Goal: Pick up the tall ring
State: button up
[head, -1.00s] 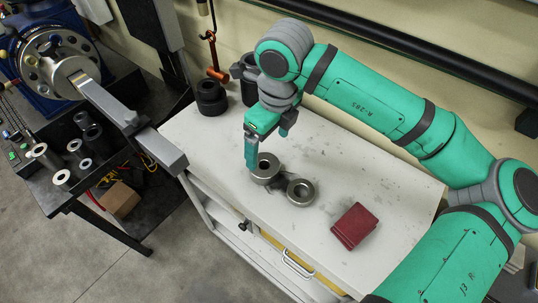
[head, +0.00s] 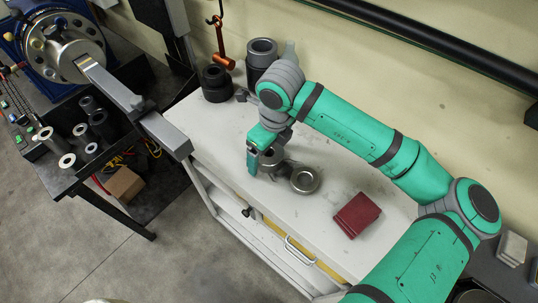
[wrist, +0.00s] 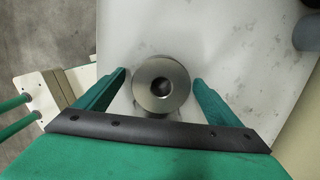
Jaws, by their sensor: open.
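The tall ring, a grey metal ring with a round bore, stands on the white bench top; it shows in the head view (head: 272,162) and in the wrist view (wrist: 161,85). My gripper (head: 266,158) is down at this ring, pointing downward. In the wrist view my gripper (wrist: 160,78) is open, with one green finger on each side of the ring. Small gaps show between the fingers and the ring. In the head view the fingers and wrist hide part of the ring. A second, lower-looking metal ring (head: 305,180) lies just right of it.
A dark red box (head: 357,214) lies on the bench at the right. Dark cylinders (head: 216,83) stand at the back left of the bench. A grey bar (head: 135,105) reaches from the left machine toward the bench edge. The front middle of the bench is clear.

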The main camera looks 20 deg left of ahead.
jog(key=c, duration=1.9)
jog(key=shift+w+r, duration=0.1)
jog(key=shift+w, duration=0.05)
jog(key=shift+c, duration=1.4)
